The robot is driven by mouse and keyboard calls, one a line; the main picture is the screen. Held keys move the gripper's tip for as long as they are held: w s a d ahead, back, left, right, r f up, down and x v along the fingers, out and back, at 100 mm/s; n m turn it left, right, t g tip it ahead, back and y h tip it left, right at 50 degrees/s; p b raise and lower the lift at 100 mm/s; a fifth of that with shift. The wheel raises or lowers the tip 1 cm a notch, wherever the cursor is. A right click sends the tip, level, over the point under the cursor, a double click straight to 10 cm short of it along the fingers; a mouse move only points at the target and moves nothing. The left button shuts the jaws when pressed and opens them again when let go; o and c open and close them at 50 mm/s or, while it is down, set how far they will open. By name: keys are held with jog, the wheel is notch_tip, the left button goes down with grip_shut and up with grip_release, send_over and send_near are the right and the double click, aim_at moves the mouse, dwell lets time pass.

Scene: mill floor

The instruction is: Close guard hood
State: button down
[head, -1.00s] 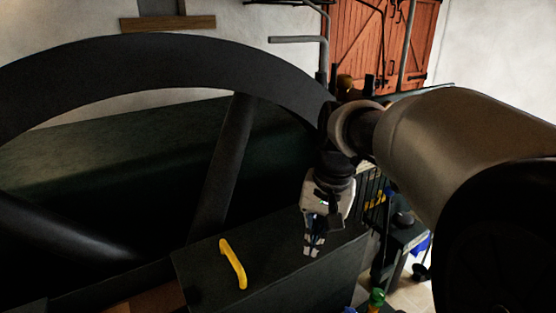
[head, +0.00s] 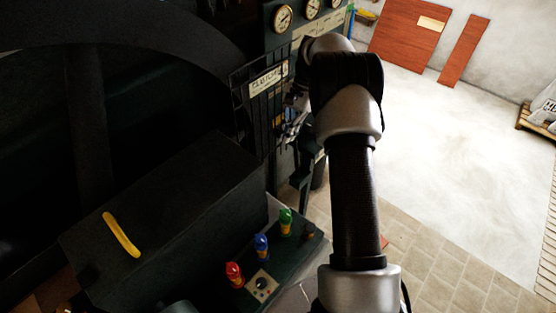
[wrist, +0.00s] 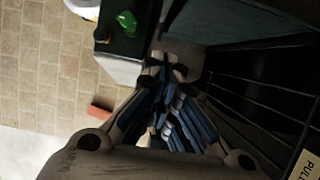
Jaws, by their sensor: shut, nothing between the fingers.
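A dark box-like hood (head: 165,215) stands at the lower left in the head view, beside the large dark wheel. It has a yellow bar handle (head: 121,235) on its face. I cannot tell whether the hood is open or closed. My gripper (head: 290,132) is beyond the hood, to the upper right of the handle and clear of it, beside a black wire mesh guard (head: 252,110). In the wrist view the gripper's fingers (wrist: 163,72) are together and empty. The mesh guard's bars and part of its label (wrist: 306,168) show on the right there.
A control stand (head: 255,280) with red, blue and green topped knobs stands right of the hood. The green knob also shows in the wrist view (wrist: 127,22). Gauges (head: 283,18) line the panel at the back.

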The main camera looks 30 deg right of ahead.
aim_at(174, 212)
jog(key=s+a+f, duration=0.3)
jog(key=a+f, duration=0.4)
jog(key=f, duration=0.1)
jog(key=shift+f, duration=0.35)
jog(key=shift+a, duration=0.15)
jog(key=s+a, duration=0.5)
jog(key=a, duration=0.8)
jog(key=s+a, duration=0.6)
jog(key=a, duration=0.8)
jog(key=shift+s+a, duration=0.2)
